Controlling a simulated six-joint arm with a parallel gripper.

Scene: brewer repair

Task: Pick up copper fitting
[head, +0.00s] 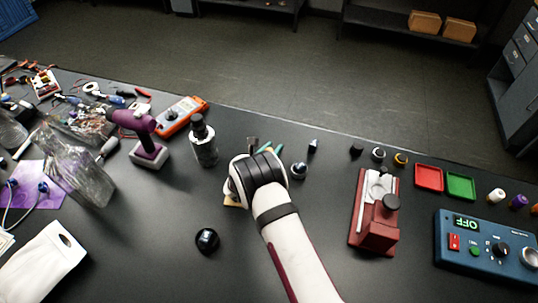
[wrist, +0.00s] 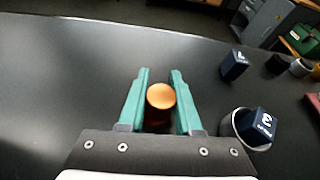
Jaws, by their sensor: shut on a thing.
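The copper fitting (wrist: 160,97) shows in the wrist view as a round orange-copper top above a darker body. My gripper (wrist: 160,74) has its two teal fingers on either side of the fitting, shut on it. The fitting appears upright between the fingers; its lower part is in shadow, and I cannot tell whether it touches the table. In the head view my wrist hides the fitting, and only bits of my gripper's teal fingers (head: 273,149) show beyond it.
A metal cup (wrist: 241,124) holding a dark blue block (wrist: 261,122) stands close right of my gripper. A black-and-white bottle (head: 204,144) stands left of my wrist, a red device (head: 366,222) right. Table beyond my gripper is clear.

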